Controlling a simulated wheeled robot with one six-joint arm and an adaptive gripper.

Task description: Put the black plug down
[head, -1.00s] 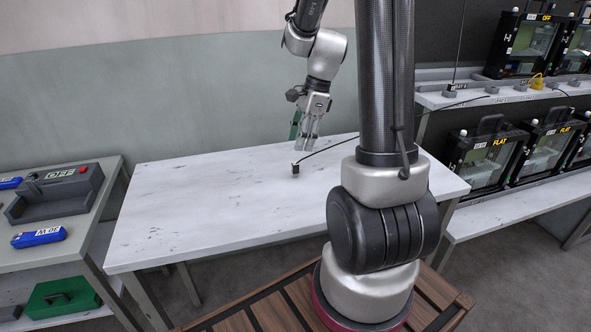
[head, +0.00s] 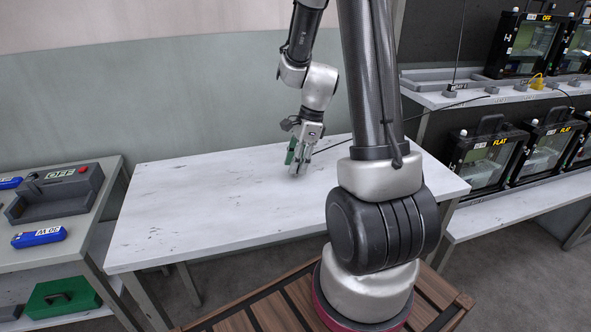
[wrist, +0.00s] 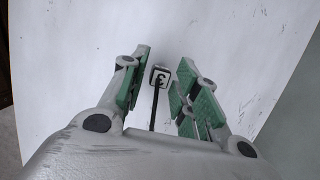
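The black plug (wrist: 160,76) shows in the wrist view with a white label reading 3 on its face. It appears to be on the white table (head: 190,205), between the green-padded fingers of my gripper (head: 297,170). The fingers are apart, with a visible gap on each side of the plug. In the head view my gripper is low over the far part of the table and hides the plug. The plug's black cable (head: 330,146) runs off to the right behind my arm.
A side bench at left holds a grey device marked OFF (head: 55,192) and a blue block (head: 39,237). The table's left and middle are clear.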

